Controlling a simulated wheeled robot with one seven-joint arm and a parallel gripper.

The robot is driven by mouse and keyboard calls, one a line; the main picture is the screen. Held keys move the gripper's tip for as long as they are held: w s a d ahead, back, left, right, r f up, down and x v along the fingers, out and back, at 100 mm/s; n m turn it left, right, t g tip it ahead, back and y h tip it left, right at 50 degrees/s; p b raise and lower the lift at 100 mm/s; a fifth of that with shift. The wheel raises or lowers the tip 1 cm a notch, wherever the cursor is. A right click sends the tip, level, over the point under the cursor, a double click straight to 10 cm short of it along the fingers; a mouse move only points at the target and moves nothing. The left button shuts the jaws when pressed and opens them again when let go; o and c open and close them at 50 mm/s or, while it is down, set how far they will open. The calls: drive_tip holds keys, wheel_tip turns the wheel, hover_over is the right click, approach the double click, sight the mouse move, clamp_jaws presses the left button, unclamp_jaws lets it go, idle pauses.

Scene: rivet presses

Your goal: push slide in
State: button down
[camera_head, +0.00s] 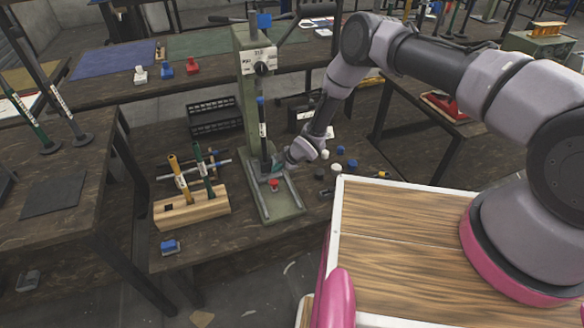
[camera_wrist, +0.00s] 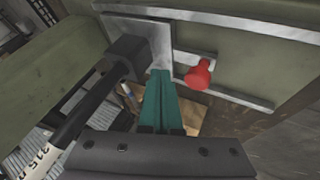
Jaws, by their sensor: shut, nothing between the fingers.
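The green rivet press (camera_head: 251,90) stands on the table, its base (camera_head: 267,211) reaching toward me with metal rails on it. A small red knob (camera_head: 273,184) sits between the rails; in the wrist view the red knob (camera_wrist: 199,75) stands beside a grey metal plate (camera_wrist: 155,36), which looks like part of the slide. My gripper (camera_head: 281,165) is low at the right side of the press, behind the knob in the head view. In the wrist view its teal fingers (camera_wrist: 160,78) are together and empty, close to the plate's edge. Whether they touch it cannot be told.
A wooden block (camera_head: 192,208) holding upright tools stands left of the press. A black rack (camera_head: 215,117) is behind it. Several small blue, white and black pieces lie to the right. A blue piece (camera_head: 170,246) lies at the table's front. A black tool block (camera_wrist: 126,57) is close left of my fingers.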

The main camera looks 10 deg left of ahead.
drive_tip(key=shift+s+d+r, duration=0.3)
drive_tip(key=shift+r, duration=0.1)
drive_tip(key=v, duration=0.9)
drive_tip(key=w+d+r+m+t+h, duration=0.1)
drive_tip(key=w+d+r+m, duration=0.25)
drive_tip(key=w+r, duration=0.45)
drive_tip(key=w+d+r+m+t+h, duration=0.1)
drive_tip(key=w+d+r+m, duration=0.3)
drive_tip(key=r, duration=0.8)
drive_tip(key=d+r+m+t+h, duration=0.1)
drive_tip(key=d+r+m, duration=0.1)
drive_tip(key=d+r, duration=0.75)
drive_tip(key=d+r+m+t+h, duration=0.1)
drive_tip(key=d+r+m, duration=0.35)
drive_tip(key=r, duration=0.85)
drive_tip(key=s+d+r+m+h, duration=0.2)
drive_tip(key=s+d+r+m, duration=0.3)
drive_tip(key=s+d+r, duration=0.85)
drive_tip(key=s+d+r+m, duration=0.3)
drive_tip(key=s+m, duration=0.1)
drive_tip(key=s, duration=0.5)
drive_tip(key=s+d+r+m+y, duration=0.1)
drive_tip(key=s+d+r+m, duration=0.2)
drive_tip(key=s, duration=0.6)
drive_tip(key=shift+r+m+t, duration=0.3)
drive_tip(key=shift+r+m, duration=0.3)
